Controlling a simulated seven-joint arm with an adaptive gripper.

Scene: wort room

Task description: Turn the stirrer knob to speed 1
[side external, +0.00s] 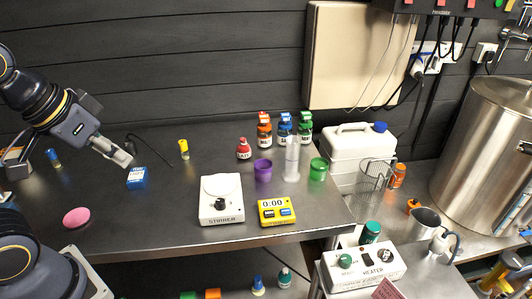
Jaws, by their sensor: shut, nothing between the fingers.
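The stirrer (222,192) is a white box on the metal bench, with a dark label along its front. Its black round knob (219,204) sits on the front part of the top. The knob's pointer and speed marks are too small to read. My gripper (131,163) is shut and empty.
Bench between blue box and stirrer is clear.

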